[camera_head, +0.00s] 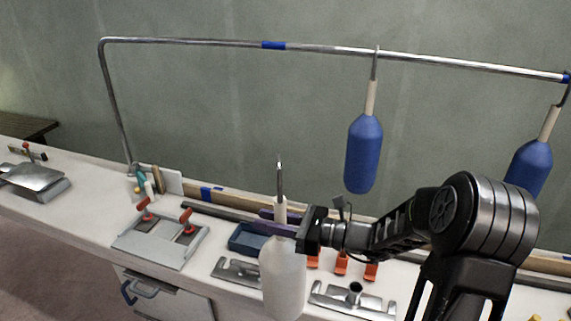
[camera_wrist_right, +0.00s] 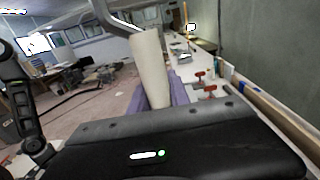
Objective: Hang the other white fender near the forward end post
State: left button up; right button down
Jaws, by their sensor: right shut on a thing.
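The white fender (camera_head: 283,278) hangs upright from my right gripper (camera_head: 274,221), whose purple fingers are shut on its neck. Its metal hook (camera_head: 280,178) sticks up, below and apart from the rail (camera_head: 190,41). In the right wrist view, the fender's pale neck (camera_wrist_right: 150,58) stands between the purple fingers (camera_wrist_right: 180,93). The rail bends down at the left into an end post (camera_head: 115,105). A blue band (camera_head: 273,45) marks the rail above and left of the hook; another blue band (camera_head: 566,77) is at the far right. My left gripper is not in view.
Two blue fenders hang from the rail, one right of the middle (camera_head: 364,153) and one at the right edge (camera_head: 530,163). The bench (camera_head: 75,200) below carries a grey plate with red clamps (camera_head: 160,240), a blue tray (camera_head: 246,240) and metal fittings (camera_head: 345,300). The left rail stretch is clear.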

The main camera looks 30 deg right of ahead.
jog(key=s+a+f+n+g+y+b, duration=0.1)
jog(key=a+f+b, duration=0.3)
jog(key=f, duration=0.7)
jog(key=s+a+f+n+g+y+b, duration=0.1)
jog(key=f+b, duration=0.5)
jog(key=f, duration=0.6)
jog(key=s+a+y, duration=0.1)
jog(key=s+a, duration=0.1)
jog(key=shift+a+f+n+g, duration=0.15)
jog(key=shift+a+n+g, duration=0.15)
jog(key=shift+a, duration=0.05)
jog(key=shift+s, duration=0.15)
